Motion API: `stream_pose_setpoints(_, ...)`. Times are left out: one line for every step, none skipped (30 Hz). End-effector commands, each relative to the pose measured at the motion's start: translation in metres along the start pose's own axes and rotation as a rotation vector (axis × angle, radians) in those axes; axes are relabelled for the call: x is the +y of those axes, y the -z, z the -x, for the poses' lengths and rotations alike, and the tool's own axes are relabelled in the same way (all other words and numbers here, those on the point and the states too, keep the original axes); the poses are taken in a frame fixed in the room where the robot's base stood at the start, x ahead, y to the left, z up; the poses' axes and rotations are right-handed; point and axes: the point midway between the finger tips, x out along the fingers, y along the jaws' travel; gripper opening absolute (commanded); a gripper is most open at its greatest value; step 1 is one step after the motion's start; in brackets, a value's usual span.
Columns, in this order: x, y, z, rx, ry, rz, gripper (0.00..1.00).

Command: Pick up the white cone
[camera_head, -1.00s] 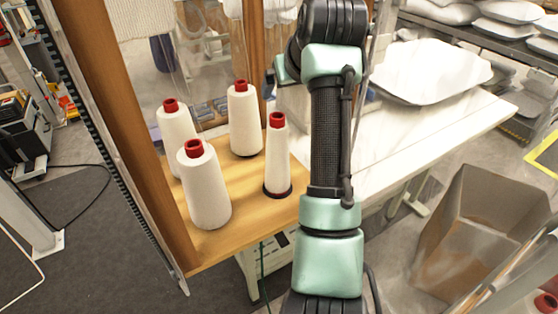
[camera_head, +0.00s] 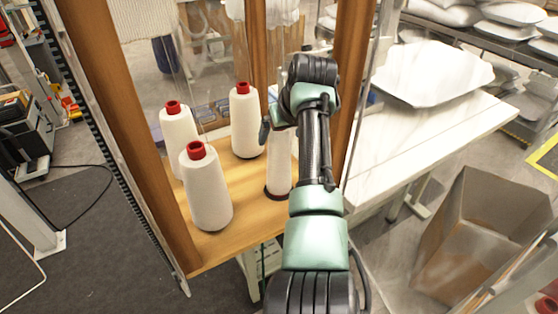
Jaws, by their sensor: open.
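Several white cones with red tops stand upright on a wooden shelf (camera_head: 240,240). One is at the front left (camera_head: 207,192), one behind it at the left (camera_head: 177,132), and one at the back (camera_head: 246,122). The right cone (camera_head: 278,172) has a dark base, and its top is hidden behind my arm. My gripper (camera_head: 267,128) is at the upper part of the right cone, between it and the back cone in the picture. It is open, but only a dark part of it shows; the rest is hidden by my wrist. I cannot tell whether it touches a cone.
Wooden posts (camera_head: 122,130) frame the shelf on the left and right. A white table (camera_head: 420,130) with a white pillow (camera_head: 425,72) stands at the right. An open cardboard box (camera_head: 455,225) is on the floor at lower right. Filled pillows (camera_head: 445,12) lie on a rack behind.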

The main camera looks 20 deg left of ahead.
Motion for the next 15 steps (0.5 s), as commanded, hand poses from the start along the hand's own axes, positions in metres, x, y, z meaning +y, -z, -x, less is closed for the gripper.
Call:
stream_pose_setpoints(0.000,0.001,-0.004,-0.003,0.001,0.000,0.96)
stream_pose_setpoints(0.000,0.002,-0.007,-0.004,0.001,0.000,0.96)
stream_pose_setpoints(0.001,0.003,-0.010,-0.003,0.000,0.000,0.96)
stream_pose_setpoints(0.001,0.004,-0.013,-0.002,0.000,0.001,0.96)
stream_pose_setpoints(0.001,0.004,-0.016,-0.002,0.000,0.000,0.96)
stream_pose_setpoints(0.002,0.004,-0.020,-0.003,0.000,0.000,0.96)
stream_pose_setpoints(0.002,0.004,-0.022,-0.003,0.000,0.000,0.96)
stream_pose_setpoints(0.002,0.004,-0.026,-0.002,0.000,0.000,0.96)
stream_pose_setpoints(0.002,0.004,-0.030,-0.002,0.000,0.001,0.96)
stream_pose_setpoints(0.002,0.004,-0.033,-0.002,0.001,0.001,0.96)
stream_pose_setpoints(0.002,0.004,-0.035,-0.001,0.000,0.001,0.96)
stream_pose_setpoints(0.002,0.004,-0.037,-0.001,0.000,0.000,0.96)
stream_pose_setpoints(0.002,0.004,-0.039,0.000,0.000,0.000,0.96)
stream_pose_setpoints(0.002,0.004,-0.040,0.000,0.000,0.000,0.96)
stream_pose_setpoints(0.002,0.004,-0.041,0.000,0.000,0.000,0.96)
